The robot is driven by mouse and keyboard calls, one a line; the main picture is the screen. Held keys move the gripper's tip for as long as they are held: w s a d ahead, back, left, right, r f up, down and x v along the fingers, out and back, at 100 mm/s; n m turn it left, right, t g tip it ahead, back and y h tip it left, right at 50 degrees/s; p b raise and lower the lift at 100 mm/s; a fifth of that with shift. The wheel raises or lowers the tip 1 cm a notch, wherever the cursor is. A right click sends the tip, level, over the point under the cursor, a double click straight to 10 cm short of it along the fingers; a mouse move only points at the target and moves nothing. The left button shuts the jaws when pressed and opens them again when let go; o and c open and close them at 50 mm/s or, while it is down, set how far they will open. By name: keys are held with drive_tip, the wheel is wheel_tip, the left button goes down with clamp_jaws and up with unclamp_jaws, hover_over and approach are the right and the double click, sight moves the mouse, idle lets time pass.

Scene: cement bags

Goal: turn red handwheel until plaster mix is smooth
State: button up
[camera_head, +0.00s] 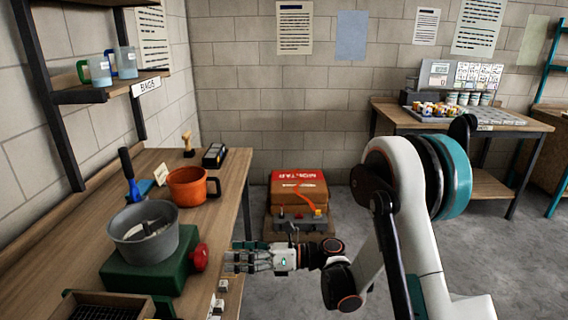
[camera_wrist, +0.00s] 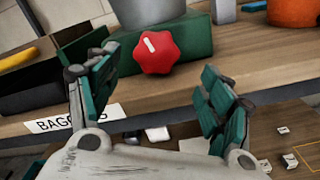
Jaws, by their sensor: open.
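The red handwheel (camera_head: 199,257) sits on the right side of a green mixer base (camera_head: 150,268). A grey mixing bowl (camera_head: 144,232) stands on the base, with pale material and a paddle inside; its smoothness is too small to tell. In the wrist view, the red handwheel (camera_wrist: 157,53) has a white mark and lies ahead, between and beyond my fingers. My gripper (camera_head: 240,257) is open and empty, just right of the handwheel and apart from it. In the wrist view my gripper (camera_wrist: 160,95) shows both green-padded fingers spread wide.
An orange pot (camera_head: 190,186), a blue-handled tool (camera_head: 130,175) and a black box (camera_head: 215,155) stand on the wooden bench (camera_head: 228,190). A dark tray (camera_head: 105,306) lies at the front. Open floor lies to the right.

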sight(205, 255)
drive_tip(key=a, duration=0.9)
drive_tip(key=shift+w+a+r, duration=0.15)
drive_tip(key=shift+a, duration=0.05)
drive_tip(key=shift+a+n, duration=0.15)
drive_tip(key=shift+n, duration=0.25)
drive_tip(key=shift+r+n+p, duration=0.15)
drive_tip(key=shift+n+p, duration=0.35)
drive_tip(key=shift+n, duration=0.6)
drive_tip(key=n+p, duration=0.1)
drive_tip(key=n, duration=0.2)
drive_tip(key=s+d+p, duration=0.1)
drive_tip(key=d+p, duration=0.2)
drive_tip(key=d, duration=1.1)
drive_tip(key=w+d+r+m+t, duration=0.2)
drive_tip(key=w+r+m+t, duration=0.1)
drive_tip(key=r, duration=0.4)
drive_tip(key=w+d+r+m+t+h, duration=0.1)
drive_tip(key=w+d+r+m+t, duration=0.1)
drive_tip(key=r+m+t, duration=0.3)
drive_tip(key=w+d+r+m+t, duration=0.2)
drive_tip(key=w+r+m+t, duration=0.2)
drive_tip(key=r, duration=0.5)
drive_tip(key=shift+w+d+r+m+t+h+b, duration=0.3)
drive_tip(key=shift+w+m+t+h+b, duration=0.1)
drive_tip(key=shift+m, duration=0.9)
